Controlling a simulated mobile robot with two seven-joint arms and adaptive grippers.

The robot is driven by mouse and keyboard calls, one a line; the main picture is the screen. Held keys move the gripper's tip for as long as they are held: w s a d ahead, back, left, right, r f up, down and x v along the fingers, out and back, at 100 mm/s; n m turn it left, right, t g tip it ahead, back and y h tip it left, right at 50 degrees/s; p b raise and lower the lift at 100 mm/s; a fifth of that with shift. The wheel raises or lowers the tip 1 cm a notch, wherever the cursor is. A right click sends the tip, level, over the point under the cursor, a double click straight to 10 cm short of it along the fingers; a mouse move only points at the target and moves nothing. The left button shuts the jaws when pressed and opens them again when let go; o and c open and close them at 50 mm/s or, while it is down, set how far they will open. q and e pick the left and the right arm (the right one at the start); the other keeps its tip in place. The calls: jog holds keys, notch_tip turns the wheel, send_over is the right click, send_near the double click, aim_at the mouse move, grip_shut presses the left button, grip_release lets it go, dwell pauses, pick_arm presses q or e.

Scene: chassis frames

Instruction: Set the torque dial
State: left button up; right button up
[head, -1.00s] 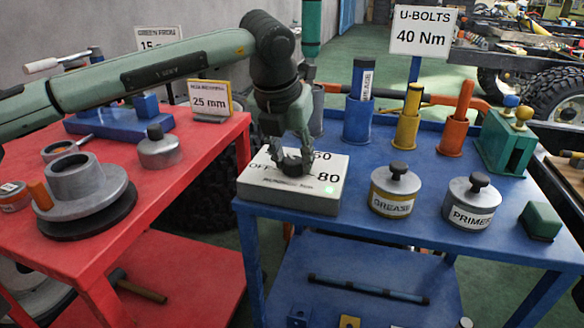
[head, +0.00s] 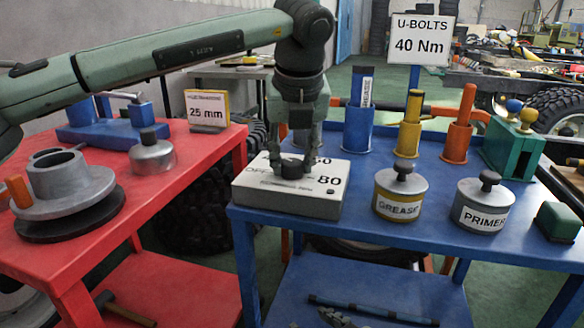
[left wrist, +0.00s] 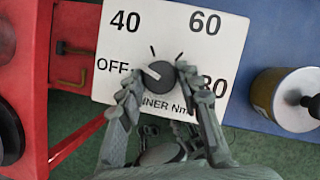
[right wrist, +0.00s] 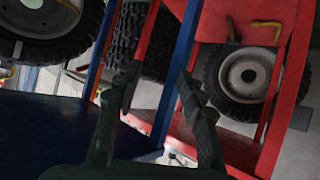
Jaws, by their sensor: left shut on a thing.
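The torque dial is a dark round knob (head: 291,170) (left wrist: 159,76) on a white box (head: 250,190) (left wrist: 112,55) at the left end of the blue table. The box is printed OFF, 40, 60 and 80. In the left wrist view the knob's pale pointer is turned to the upper left, towards the OFF and 40 side. My left gripper (head: 290,158) (left wrist: 157,82) comes from above, its fingers shut on opposite sides of the knob. A sign (head: 422,38) reads "U-BOLTS 40 Nm". My right gripper (right wrist: 158,88) is open and empty.
Grease (head: 400,194) and primer (head: 481,207) pots stand right of the box. Blue, yellow and orange holders stand behind them. The red table (head: 180,195) is at the left with a metal hub (head: 66,185). A gap separates the tables.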

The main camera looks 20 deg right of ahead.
pick_arm(q)
jog(key=shift+d+f+n+y+b, duration=0.1)
jog(key=shift+n+y+b, duration=0.2)
jog(key=shift+n+b, duration=0.5)
jog(key=shift+n+y+b, duration=0.35)
jog(key=shift+n+y, duration=0.05)
jog(key=shift+n, duration=1.1)
pick_arm(e)
jog(key=w+a+r+t+y, duration=0.1)
jog(key=a+r+t+y, duration=0.3)
jog(key=r, duration=0.9)
jog(key=shift+w+a+r+n+t+y, duration=0.15)
jog(key=shift+a+r+n+t+y, duration=0.2)
jog(key=shift+a+t, duration=1.3)
jog(key=shift+f, duration=0.1)
pick_arm(q)
jog(key=o, duration=1.2)
jog(key=shift+c, duration=0.2)
jog(key=v, duration=1.2)
jog(key=shift+d, duration=0.2)
